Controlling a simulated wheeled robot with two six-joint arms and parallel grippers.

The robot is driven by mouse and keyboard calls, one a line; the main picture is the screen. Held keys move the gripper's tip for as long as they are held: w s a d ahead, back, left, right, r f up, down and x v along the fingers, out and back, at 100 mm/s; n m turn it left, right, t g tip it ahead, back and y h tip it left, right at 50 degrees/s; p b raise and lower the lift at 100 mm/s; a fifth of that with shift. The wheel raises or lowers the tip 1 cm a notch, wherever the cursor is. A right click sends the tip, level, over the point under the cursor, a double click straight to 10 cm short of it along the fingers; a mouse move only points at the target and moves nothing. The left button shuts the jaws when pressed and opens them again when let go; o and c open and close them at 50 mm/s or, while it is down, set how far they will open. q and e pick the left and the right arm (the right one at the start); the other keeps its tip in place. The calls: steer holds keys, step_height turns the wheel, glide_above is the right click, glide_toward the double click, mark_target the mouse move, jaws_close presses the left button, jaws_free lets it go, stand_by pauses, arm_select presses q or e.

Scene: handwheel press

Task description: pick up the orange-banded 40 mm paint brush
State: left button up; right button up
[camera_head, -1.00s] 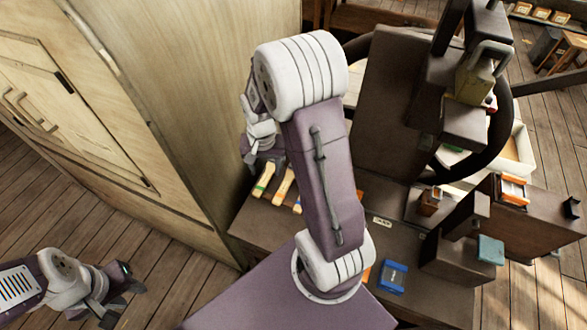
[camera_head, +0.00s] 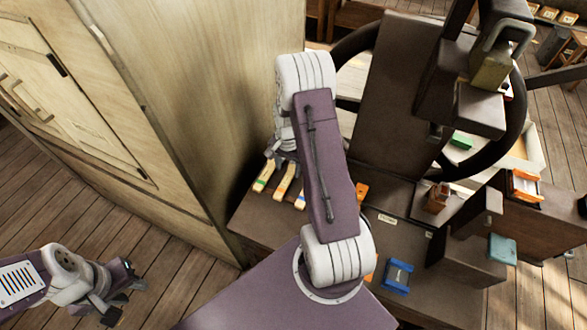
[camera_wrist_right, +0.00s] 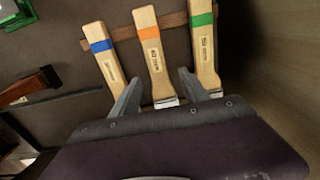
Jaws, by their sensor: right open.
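The orange-banded paint brush (camera_wrist_right: 149,50) is the middle of three brushes in the right wrist view. It has a pale wooden handle, and its metal end shows between my right gripper's fingers. In the head view it lies on the bench between the green-banded and blue-banded brushes (camera_head: 283,184). My right gripper (camera_wrist_right: 157,92) is open, one finger to each side of that brush, with nothing held. I cannot tell how high its fingers are above the bench. My left gripper (camera_head: 122,296) hangs low over the floor at the lower left, far from the brushes; its jaw opening is unclear.
The blue-banded brush (camera_wrist_right: 102,52) and green-banded brush (camera_wrist_right: 203,48) flank the middle one closely. A wooden cabinet (camera_head: 200,90) stands close to the left of the bench. The handwheel press (camera_head: 385,90) rises behind. A blue item (camera_head: 397,276) lies on the bench (camera_head: 250,230).

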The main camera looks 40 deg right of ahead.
mark_target(289, 176)
step_height(289, 176, down, 4)
steer(key=shift+s+r, duration=0.1)
steer(key=shift+r, duration=0.05)
jaws_close()
steer(key=shift+r, duration=0.6)
step_height(289, 176, up, 3)
steer(key=shift+r, duration=0.1)
steer(key=s+d+r, duration=0.6)
steer(key=d, duration=0.4)
steer(key=shift+r+b, duration=0.3)
steer(key=shift+b, duration=0.05)
